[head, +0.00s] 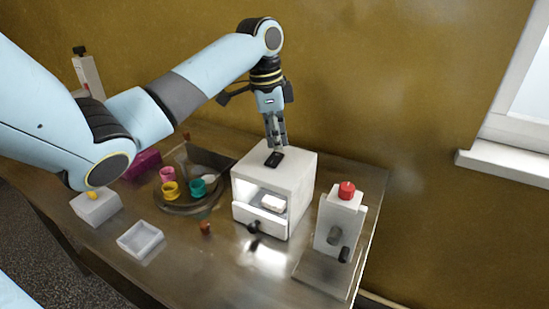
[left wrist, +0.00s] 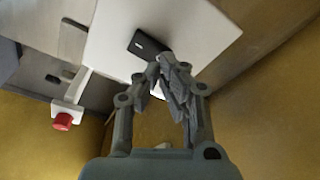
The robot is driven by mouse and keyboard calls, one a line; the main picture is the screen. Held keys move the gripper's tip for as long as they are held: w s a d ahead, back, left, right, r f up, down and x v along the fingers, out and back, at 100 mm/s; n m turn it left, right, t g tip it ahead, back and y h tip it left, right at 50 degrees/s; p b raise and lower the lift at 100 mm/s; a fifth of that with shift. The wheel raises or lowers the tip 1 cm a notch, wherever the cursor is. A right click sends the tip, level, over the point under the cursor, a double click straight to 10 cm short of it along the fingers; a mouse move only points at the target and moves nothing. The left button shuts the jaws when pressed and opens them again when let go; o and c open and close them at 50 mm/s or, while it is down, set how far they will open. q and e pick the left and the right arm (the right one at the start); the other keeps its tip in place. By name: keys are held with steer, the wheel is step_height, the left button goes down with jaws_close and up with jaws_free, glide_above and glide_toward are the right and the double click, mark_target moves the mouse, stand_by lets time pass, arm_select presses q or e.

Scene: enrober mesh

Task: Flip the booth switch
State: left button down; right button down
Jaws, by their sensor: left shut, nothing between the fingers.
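The booth is a white box (head: 296,172) on the metal table, with a lit opening in front and a pale block (head: 273,203) inside. The booth switch (head: 274,159) is a small black rocker on its top; I cannot tell which way it is tipped. My left gripper (head: 276,144) points down at the switch from above, shut and empty. In the left wrist view the fingertips (left wrist: 165,62) are right beside the end of the black switch (left wrist: 145,42); whether they touch it is unclear. My right gripper is not in view.
A white device with a red knob (head: 346,190) stands right of the booth. Left are a round tray (head: 190,208) with colored cups, an empty white tray (head: 140,240) and a box with a yellow button (head: 91,195). A wall rises behind the table.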

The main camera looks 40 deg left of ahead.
mark_target(277, 154)
arm_select(q)
steer(key=shift+f, duration=0.35)
steer(key=shift+f+b, duration=0.3)
steer(key=shift+f, duration=0.25)
stand_by(0.4)
step_height(277, 154, up, 5)
steer(key=p, duration=0.5)
steer(key=shift+f+p, duration=0.1)
steer(key=shift+p, duration=0.2)
steer(key=shift+r+p, duration=0.65)
steer(key=shift+r, duration=0.5)
